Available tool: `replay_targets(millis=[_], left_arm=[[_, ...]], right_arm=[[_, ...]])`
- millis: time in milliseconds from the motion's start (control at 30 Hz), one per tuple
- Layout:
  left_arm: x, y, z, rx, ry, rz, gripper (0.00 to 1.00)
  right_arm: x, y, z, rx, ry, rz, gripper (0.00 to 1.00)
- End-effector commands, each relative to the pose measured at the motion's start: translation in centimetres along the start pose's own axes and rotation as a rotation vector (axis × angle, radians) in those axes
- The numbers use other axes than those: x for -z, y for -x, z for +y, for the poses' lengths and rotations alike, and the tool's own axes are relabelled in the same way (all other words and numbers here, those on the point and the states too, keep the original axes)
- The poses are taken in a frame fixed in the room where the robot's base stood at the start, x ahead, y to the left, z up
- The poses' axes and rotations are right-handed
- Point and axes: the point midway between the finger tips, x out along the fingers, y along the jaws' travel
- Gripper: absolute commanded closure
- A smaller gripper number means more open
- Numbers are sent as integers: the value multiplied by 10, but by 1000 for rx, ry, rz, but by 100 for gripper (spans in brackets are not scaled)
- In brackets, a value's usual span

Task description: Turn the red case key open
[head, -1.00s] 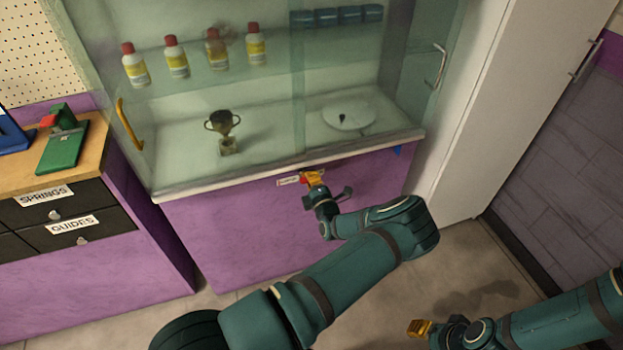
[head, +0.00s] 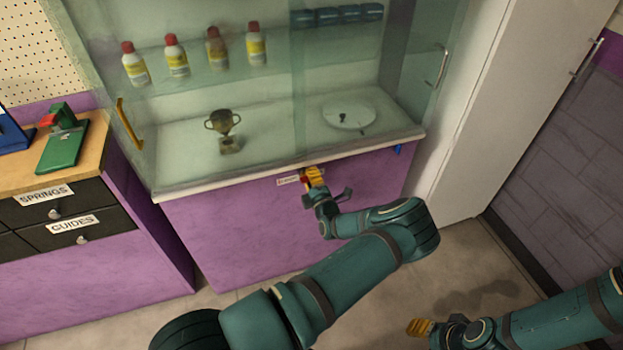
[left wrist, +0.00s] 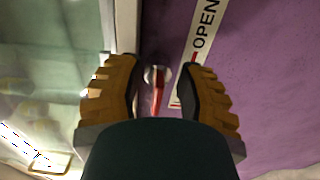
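The red key (left wrist: 158,92) sits in a round metal lock on the front of the purple display case (head: 240,225), below the glass. In the left wrist view it stands between the two yellow-brown fingers of my left gripper (left wrist: 160,92), with a gap on each side. The fingers are apart and do not visibly touch it. In the head view my left gripper (head: 312,178) is at the lock and mostly covers the key. A white label (left wrist: 201,40) reading OPEN lies beside the key. My right gripper (head: 420,328) hangs low at the right, far from the case; its opening is unclear.
The case's glass front (head: 220,130) rises just above the lock, with a trophy (head: 223,128) and bottles behind it. A small blue part (head: 398,150) is on the case front, to the right. A white cabinet (head: 505,110) stands at right.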

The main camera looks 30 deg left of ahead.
Motion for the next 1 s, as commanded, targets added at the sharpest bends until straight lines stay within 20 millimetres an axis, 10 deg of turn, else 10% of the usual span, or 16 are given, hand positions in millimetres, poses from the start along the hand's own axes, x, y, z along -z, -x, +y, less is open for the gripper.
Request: replay_targets(millis=[267,1000], left_arm=[[-2,10,0,1,0,-3,63],[0,119,0,0,0,0,63]], right_arm=[[0,0,0,0,0,0,53],[0,0,0,0,0,0,53]])
